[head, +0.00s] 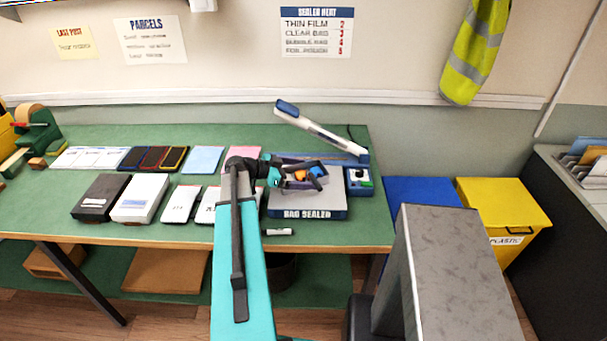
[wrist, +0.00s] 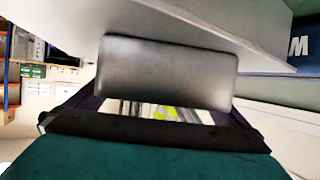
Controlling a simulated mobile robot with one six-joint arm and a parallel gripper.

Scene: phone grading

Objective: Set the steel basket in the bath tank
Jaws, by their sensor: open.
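I see no steel basket and no bath tank in either view. My gripper (head: 317,177) is over the bag sealer (head: 307,213) on the green bench in the head view. It is open, with its dark fingers apart and no basket between them. An orange patch shows beside the fingers, too small to identify. The wrist view shows a dark rounded block close up, pale grey panels, and a teal part of mine along the bottom; it does not show the fingertips clearly.
A blue bin (head: 422,190) and a yellow plastic bin (head: 503,205) stand right. A grey block (head: 455,265) fills the right foreground.

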